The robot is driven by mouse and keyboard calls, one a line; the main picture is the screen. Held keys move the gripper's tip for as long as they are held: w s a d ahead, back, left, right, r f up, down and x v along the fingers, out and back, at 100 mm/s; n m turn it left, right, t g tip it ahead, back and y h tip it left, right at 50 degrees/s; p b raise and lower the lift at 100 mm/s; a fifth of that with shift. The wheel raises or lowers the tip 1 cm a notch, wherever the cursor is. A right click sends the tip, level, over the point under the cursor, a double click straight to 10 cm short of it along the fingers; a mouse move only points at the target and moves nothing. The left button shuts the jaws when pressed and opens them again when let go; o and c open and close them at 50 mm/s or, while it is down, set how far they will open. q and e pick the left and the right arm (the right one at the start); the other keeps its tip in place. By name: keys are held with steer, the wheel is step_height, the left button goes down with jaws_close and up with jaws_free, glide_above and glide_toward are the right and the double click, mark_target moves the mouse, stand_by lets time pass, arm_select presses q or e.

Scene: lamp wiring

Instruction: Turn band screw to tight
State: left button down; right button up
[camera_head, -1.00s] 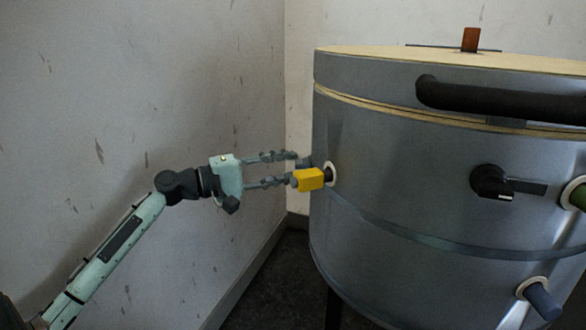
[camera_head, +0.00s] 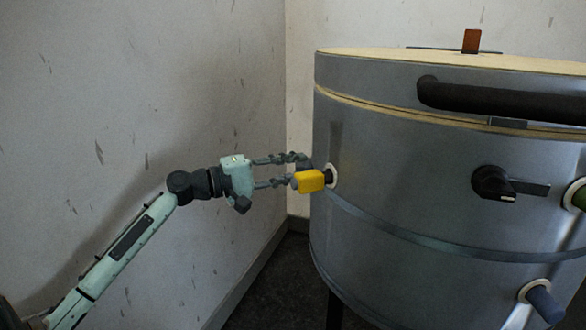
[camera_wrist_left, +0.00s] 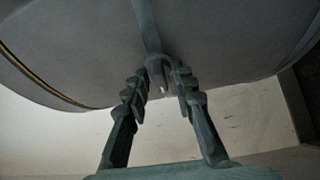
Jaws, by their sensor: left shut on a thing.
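A metal band (camera_head: 420,241) runs around the large grey drum (camera_head: 400,150). In the left wrist view the band (camera_wrist_left: 147,25) comes down from the top to a small grey piece, which looks like the band screw (camera_wrist_left: 159,68). My left gripper (camera_wrist_left: 161,76) is shut on this screw, with a fingertip on each side. In the head view my left gripper (camera_head: 301,170) reaches the drum's left side from the left. The screw is hard to make out there, partly hidden by the fingers and a yellow block. My right gripper is in neither view.
The yellow block (camera_head: 309,181) sticks out of a pale ring, close to my lower finger. A black knob (camera_head: 492,183), a blue-grey plug (camera_head: 545,303) and a dark handle (camera_head: 500,99) are farther right on the drum. A wall (camera_head: 130,90) stands close on the left.

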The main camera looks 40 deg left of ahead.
arm_select(q)
steer(key=shift+w+a+n+g+h+b, duration=0.15)
steer(key=shift+n+g+h+b, duration=0.3)
steer(key=shift+n+g+h, duration=2.65)
steer(key=shift+w+a+n+g+y+b, duration=0.1)
steer(key=shift+w+n+g+y+b, duration=0.35)
steer(key=shift+n, duration=5.5)
steer(key=shift+s+a+n+g+h+b, duration=0.1)
steer(key=shift+n+g+h+b, duration=0.35)
steer(key=shift+n+g+h, duration=2.75)
steer(key=n+t+y, duration=0.2)
steer(key=y, duration=0.1)
steer(key=shift+n, duration=0.25)
steer(key=c, duration=1.6)
jaws_free()
